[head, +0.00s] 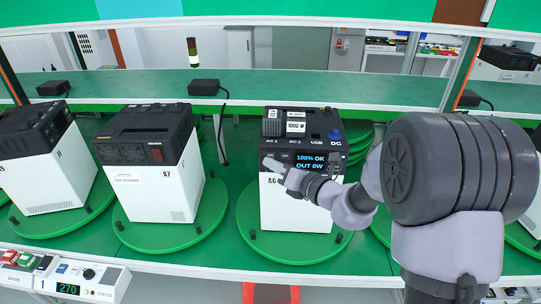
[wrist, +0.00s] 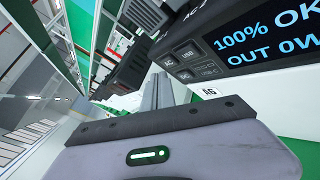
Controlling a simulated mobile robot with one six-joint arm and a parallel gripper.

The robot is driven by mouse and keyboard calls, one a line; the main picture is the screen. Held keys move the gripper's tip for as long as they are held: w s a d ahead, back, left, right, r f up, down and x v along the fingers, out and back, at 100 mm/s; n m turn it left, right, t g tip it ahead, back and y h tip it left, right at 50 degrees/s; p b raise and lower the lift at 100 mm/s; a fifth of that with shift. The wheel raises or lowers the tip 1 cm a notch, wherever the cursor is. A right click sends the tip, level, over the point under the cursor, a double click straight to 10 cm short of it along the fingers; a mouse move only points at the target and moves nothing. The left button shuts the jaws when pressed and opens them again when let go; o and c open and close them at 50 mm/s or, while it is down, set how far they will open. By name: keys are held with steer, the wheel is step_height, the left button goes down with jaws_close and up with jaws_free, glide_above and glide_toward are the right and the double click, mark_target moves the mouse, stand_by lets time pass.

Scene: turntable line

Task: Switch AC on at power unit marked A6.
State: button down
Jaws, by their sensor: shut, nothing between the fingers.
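The power unit marked A6 (head: 290,212) is a white box with a dark top on a green round turntable (head: 262,247). Its lit display (head: 311,163) reads "100% OK, OUT 0W"; the display also shows in the wrist view (wrist: 262,42). The A6 label (wrist: 209,92) is below the panel. Small buttons (wrist: 187,53) sit left of the display; one near the fingers looks marked USB-C. My gripper (head: 272,164) is shut and empty, its fingertips in front of the panel's left part. Its fingers (wrist: 158,85) point at the unit in the wrist view; contact is unclear.
Unit A7 (head: 160,190) stands on its own turntable to the left, with another unit (head: 45,165) further left. A control box (head: 68,280) showing 270 is at the front left. A green shelf (head: 290,88) with black adapters runs behind.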

steer(key=shift+w, duration=0.2)
stand_by(0.4)
steer(key=shift+w, duration=0.25)
steer(key=shift+w+p, duration=0.35)
steer(key=shift+p, duration=0.05)
stand_by(0.4)
steer(key=shift+s, duration=0.75)
steer(key=s+b, duration=0.1)
steer(key=s, duration=0.4)
steer(key=shift+a, duration=0.1)
stand_by(0.7)
